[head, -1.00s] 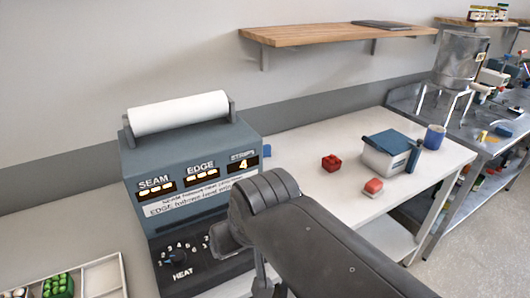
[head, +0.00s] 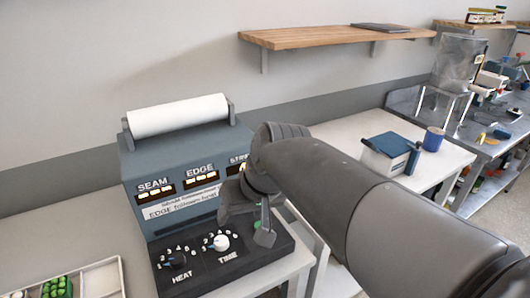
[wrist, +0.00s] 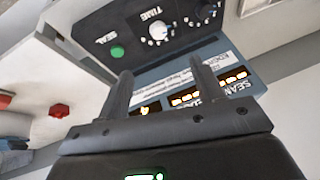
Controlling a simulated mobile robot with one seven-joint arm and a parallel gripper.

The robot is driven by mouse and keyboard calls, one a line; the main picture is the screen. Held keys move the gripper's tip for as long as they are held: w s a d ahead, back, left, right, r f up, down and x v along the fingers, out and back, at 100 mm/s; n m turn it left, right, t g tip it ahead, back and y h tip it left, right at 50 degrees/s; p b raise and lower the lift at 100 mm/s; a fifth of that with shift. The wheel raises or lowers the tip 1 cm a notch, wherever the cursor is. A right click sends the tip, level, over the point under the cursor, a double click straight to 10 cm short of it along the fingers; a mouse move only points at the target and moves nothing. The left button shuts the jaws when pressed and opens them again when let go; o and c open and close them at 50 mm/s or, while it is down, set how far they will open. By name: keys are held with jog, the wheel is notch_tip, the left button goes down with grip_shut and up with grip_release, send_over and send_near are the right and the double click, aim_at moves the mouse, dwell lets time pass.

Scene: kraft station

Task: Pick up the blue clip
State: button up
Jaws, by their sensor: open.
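I cannot make out a blue clip for certain in either current view. A small blue object showed behind the machine's right side in the earlier head view; my arm now covers that area. My gripper (head: 252,222) is in front of the grey-blue sealing machine (head: 135,165), over its control panel by the TIME knob (head: 222,242). In the wrist view my gripper (wrist: 162,85) has two dark fingers wide apart with nothing between them. The machine's lit displays (wrist: 190,98) and label lie beyond the fingers.
A white container with a blue lid (head: 388,143) and a blue mug (head: 433,139) stand on the right table. A red block (wrist: 60,110) shows in the wrist view. A divided tray (head: 98,275) with green items is at lower left. A wooden shelf (head: 330,37) hangs above.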

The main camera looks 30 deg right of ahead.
jog(key=w+d+r+m+t+y, duration=0.1)
jog(key=w+d+m, duration=0.1)
jog(key=w+d, duration=0.75)
jog(key=w+d+m+y, duration=0.1)
jog(key=w+d, duration=0.6)
jog(key=d, duration=0.5)
jog(key=w+d+f+h, duration=0.1)
jog(key=w+d+f, duration=0.1)
jog(key=w+f, duration=0.3)
jog(key=w+d+f+n+g+h, duration=0.1)
jog(key=w+f, duration=0.5)
jog(key=w, duration=0.7)
jog(key=w+d+f+n+h, duration=0.1)
jog(key=w+d+f+h, duration=0.1)
jog(key=w+d+f, duration=0.3)
jog(key=shift+w+d+f+g+h, duration=0.1)
jog(key=shift+w+f+g+h, duration=0.1)
jog(key=shift+w, duration=0.85)
jog(key=shift+w+d+f+g+h, duration=0.1)
jog(key=shift+w+f, duration=0.1)
jog(key=shift+w, duration=0.8)
jog(key=x, duration=0.5)
jog(key=shift+s+a+f, duration=0.1)
jog(key=shift+s+f, duration=0.05)
jog(key=c, duration=1)
jog(key=shift+c, duration=0.2)
